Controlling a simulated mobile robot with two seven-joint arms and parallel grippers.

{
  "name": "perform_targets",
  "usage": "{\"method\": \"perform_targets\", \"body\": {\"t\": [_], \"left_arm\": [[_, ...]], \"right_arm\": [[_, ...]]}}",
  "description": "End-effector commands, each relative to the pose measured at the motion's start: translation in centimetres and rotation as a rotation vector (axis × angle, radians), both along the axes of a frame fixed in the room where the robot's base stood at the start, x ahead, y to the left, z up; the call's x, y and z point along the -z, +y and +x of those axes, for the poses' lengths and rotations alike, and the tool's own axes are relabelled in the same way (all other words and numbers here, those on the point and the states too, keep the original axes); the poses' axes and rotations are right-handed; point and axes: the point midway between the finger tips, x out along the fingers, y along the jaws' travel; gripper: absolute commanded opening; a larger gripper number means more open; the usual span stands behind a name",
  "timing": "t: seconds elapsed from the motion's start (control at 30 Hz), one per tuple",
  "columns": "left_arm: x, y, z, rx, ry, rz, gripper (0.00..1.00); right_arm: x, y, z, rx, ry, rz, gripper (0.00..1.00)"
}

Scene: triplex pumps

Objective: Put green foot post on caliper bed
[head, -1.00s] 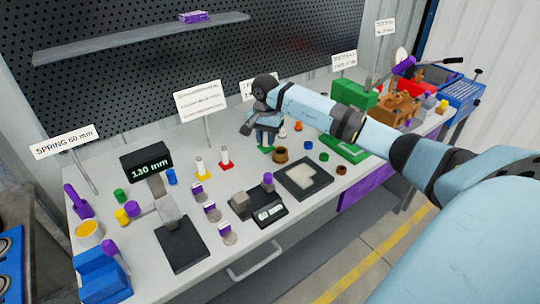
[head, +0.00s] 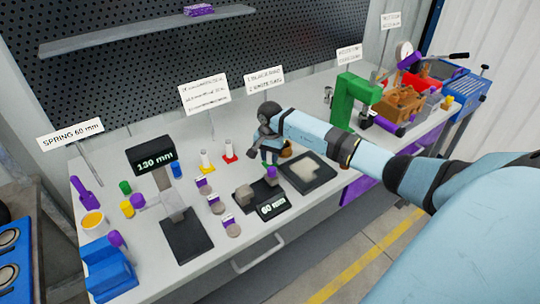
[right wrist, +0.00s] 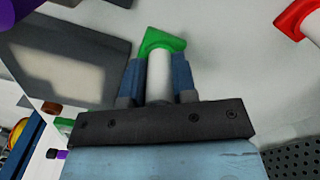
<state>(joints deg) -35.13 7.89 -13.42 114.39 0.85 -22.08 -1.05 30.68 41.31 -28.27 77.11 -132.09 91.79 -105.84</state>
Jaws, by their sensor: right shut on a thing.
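My right gripper (head: 269,158) is shut on the green foot post, a white post (right wrist: 158,76) with a green foot (right wrist: 160,40) seen in the right wrist view. The blue fingers stand on both sides of the white shaft, and the foot points away from the gripper. In the head view the gripper hangs just behind the caliper bed, a dark base (head: 268,190) with grey blocks, a purple knob (head: 271,174) and a display reading 60 mm. The gripper hides most of the post there. I cannot tell the gap between post and bed. My left gripper is not in view.
A dark tray with a pale pad (head: 308,178) lies right of the caliper. Posts with red (head: 229,155) and yellow (head: 206,167) feet stand left of the gripper. A 130 mm gauge (head: 152,157) stands further left. A green press (head: 352,105) stands at right.

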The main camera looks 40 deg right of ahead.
Motion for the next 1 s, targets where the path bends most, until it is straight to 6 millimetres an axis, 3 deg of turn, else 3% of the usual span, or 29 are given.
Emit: {"method": "perform_targets", "body": {"t": [0.1,0.13,0.2,0.23,0.63,1.0], "left_arm": [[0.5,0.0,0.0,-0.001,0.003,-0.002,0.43],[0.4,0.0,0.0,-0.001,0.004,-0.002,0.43],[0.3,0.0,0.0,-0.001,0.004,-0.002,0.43],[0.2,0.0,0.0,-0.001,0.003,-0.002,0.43],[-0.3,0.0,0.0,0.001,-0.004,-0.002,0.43],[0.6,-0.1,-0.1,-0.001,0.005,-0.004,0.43]], "right_arm": [[0.5,0.0,0.0,0.0,-0.002,-0.001,0.0],[0.3,0.0,0.0,0.0,0.0,-0.001,0.33],[0.3,0.0,0.0,0.0,0.0,-0.001,0.49],[0.3,0.0,0.0,0.0,0.0,0.0,0.51],[-0.7,-0.1,0.0,0.0,-0.002,-0.001,0.51],[-8.4,-0.1,0.1,-0.001,-0.003,-0.002,0.51]]}}
